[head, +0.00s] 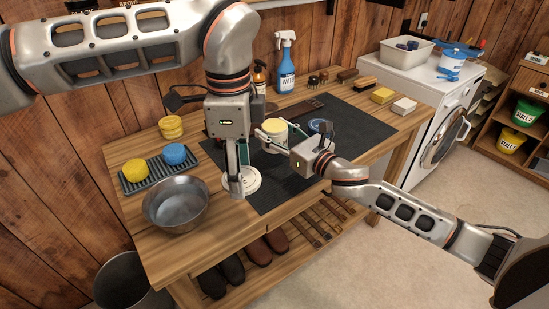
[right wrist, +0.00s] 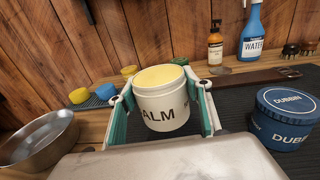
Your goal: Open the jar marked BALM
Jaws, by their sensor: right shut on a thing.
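The BALM jar (head: 274,127) is white with letters "ALM" showing in the right wrist view (right wrist: 165,112). Its top is uncovered and shows pale yellow balm. My right gripper (head: 283,139) is shut on the jar's sides, with a teal-padded finger on each side in the right wrist view. The jar is upright over the dark mat. A white round lid (head: 252,185) is low over the bench, left of the jar. My left gripper (head: 239,178) points down at the lid, one finger in front of it. Whether it grips the lid is unclear.
A blue DUBBIN tin (head: 320,126) stands right of the jar. A metal bowl (head: 176,204) and a tray with yellow and blue sponges (head: 155,168) are at the left. Spray bottle (head: 285,66), brushes and blocks line the back. The mat (head: 360,125) has free room at right.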

